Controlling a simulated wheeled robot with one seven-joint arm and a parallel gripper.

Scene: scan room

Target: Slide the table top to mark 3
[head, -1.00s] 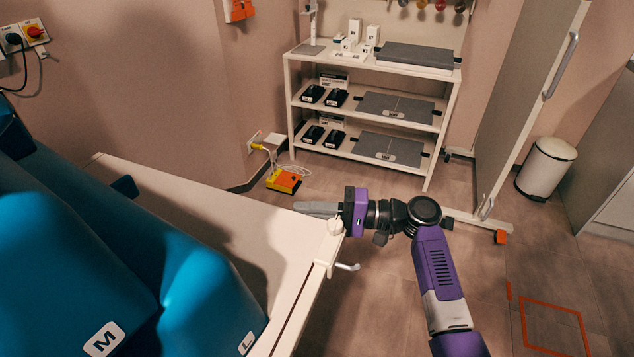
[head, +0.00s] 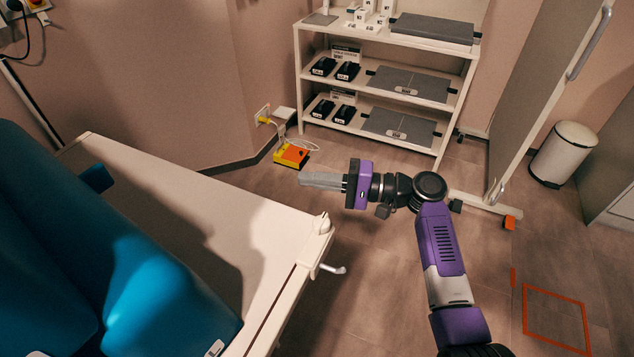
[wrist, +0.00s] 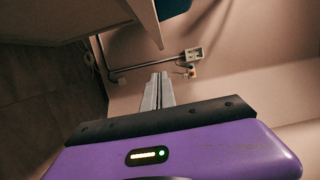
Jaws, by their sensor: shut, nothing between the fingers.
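The white table top (head: 190,205) fills the left of the head view, with blue padded pieces (head: 150,310) on it. At its near right corner are a white knob (head: 322,222) and a small handle (head: 333,269). My gripper (head: 303,180) is shut and empty. In the head view it appears just beyond the corner knob, pointing left, apart from it. In the wrist view the closed fingers (wrist: 158,90) point toward the wall, and a pale panel edge shows at upper left. I cannot make out mark 3 or any numbered scale.
A white shelf unit (head: 300,75) with boxes and grey plates stands at the back. An orange and yellow box (head: 291,156) lies on the floor. A screen panel (head: 545,90) and white bin (head: 563,154) are at right. An orange floor outline (head: 557,320) is at lower right.

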